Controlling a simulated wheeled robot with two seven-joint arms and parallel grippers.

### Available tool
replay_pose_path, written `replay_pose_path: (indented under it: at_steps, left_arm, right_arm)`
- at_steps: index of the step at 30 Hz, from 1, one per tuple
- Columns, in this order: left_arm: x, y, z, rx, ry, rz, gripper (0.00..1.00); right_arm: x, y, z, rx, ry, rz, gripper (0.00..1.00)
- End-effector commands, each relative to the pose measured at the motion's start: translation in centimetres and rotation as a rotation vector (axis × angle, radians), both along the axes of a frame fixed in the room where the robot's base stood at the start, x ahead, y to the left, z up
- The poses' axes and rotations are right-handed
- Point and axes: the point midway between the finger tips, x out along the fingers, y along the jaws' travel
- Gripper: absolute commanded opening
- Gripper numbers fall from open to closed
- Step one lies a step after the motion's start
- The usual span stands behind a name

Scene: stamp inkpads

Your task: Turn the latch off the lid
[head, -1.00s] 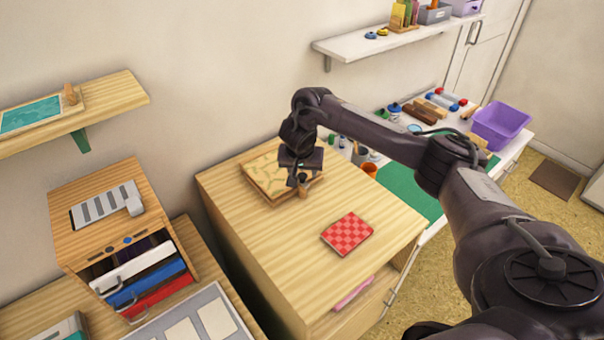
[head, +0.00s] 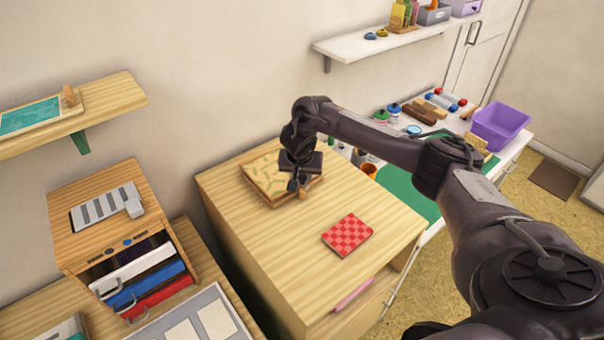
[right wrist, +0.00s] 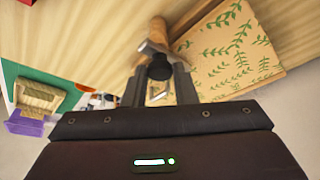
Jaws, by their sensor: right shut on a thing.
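A box with a cream lid patterned with green leaves (head: 262,178) lies on the wooden cabinet top; the lid also shows in the right wrist view (right wrist: 238,52). At its near edge is the latch, a small wooden piece (head: 303,194), which shows in the right wrist view with a wooden end (right wrist: 158,30) and a black part close to the fingers. My right gripper (head: 298,184) is shut on the latch from above; its fingers (right wrist: 160,82) stand on either side of the black part. The lid lies flat on the box. My left gripper is not in view.
A red checked pad (head: 347,235) lies on the cabinet top (head: 255,240), nearer the front. Jars and a green mat (head: 405,195) are on the white table to the right, with a purple bin (head: 500,125). A drawer unit (head: 80,240) stands left.

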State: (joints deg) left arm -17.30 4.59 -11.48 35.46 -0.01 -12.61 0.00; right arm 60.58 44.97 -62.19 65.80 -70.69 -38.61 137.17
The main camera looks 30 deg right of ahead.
Motion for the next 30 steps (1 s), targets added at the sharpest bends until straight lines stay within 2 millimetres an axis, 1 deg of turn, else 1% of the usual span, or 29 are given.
replay_pose_path:
  at_steps: [5, 11, 21, 30]
  left_arm:
    - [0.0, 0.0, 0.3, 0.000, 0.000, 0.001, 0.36]
    - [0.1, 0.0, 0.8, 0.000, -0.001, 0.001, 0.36]
    - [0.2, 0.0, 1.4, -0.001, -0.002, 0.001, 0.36]
    - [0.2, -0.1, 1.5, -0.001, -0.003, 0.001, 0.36]
  right_arm:
    - [0.0, -0.1, 0.1, 0.000, 0.000, 0.047, 0.02]
    - [-0.2, -0.2, 0.1, 0.001, 0.000, 0.168, 0.02]
    - [-0.2, -0.5, 0.1, 0.001, -0.001, 0.478, 0.02]
    - [-0.2, -0.7, 0.1, 0.002, -0.003, 0.763, 0.02]
